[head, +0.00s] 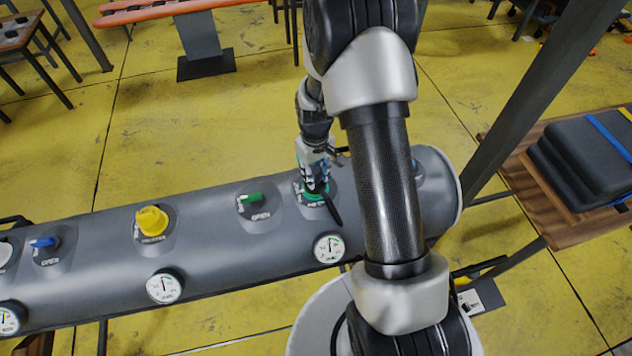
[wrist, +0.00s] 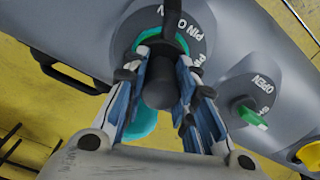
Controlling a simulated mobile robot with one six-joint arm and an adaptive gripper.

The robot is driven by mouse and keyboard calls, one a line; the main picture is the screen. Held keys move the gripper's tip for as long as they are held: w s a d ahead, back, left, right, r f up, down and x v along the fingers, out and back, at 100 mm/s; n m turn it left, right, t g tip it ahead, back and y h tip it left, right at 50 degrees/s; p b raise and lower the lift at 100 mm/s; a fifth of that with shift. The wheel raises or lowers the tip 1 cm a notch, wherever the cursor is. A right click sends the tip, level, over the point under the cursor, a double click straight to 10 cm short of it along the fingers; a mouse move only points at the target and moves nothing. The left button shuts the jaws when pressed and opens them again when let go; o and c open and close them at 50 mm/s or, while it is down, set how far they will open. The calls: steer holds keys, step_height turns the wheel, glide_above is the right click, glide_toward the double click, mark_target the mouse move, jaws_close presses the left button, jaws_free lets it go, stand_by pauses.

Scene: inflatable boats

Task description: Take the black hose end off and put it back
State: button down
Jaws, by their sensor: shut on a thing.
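The black hose end (wrist: 160,84) is between the two fingers of my gripper (wrist: 163,66) in the wrist view, and the fingers are shut on it. It is at a teal valve (wrist: 122,42) on the grey inflatable tube (head: 100,258). Whether it is seated in the valve or just clear of it I cannot tell. A teal flap or cap (wrist: 142,124) shows behind the left finger. In the head view my gripper (head: 316,182) points down at this valve (head: 312,196), and a thin black piece (head: 334,210) sticks out to the lower right.
A green valve handle (head: 250,198) marked OPEN, a yellow cap (head: 151,220) and a blue handle (head: 43,242) stand along the tube to the left. Gauges (head: 164,287) line its near side. A post (head: 545,95) and a wooden table (head: 560,215) with black cases are at right.

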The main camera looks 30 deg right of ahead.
steer(key=shift+n, duration=0.3)
steer(key=n, duration=0.3)
steer(key=shift+n, duration=0.4)
steer(key=n+b, duration=0.1)
steer(key=n, duration=0.3)
steer(key=shift+r+p, duration=0.45)
steer(key=shift+r, duration=0.25)
stand_by(0.8)
steer(key=shift+r+p, duration=1.4)
steer(key=shift+r, duration=0.85)
steer(key=shift+f, duration=0.1)
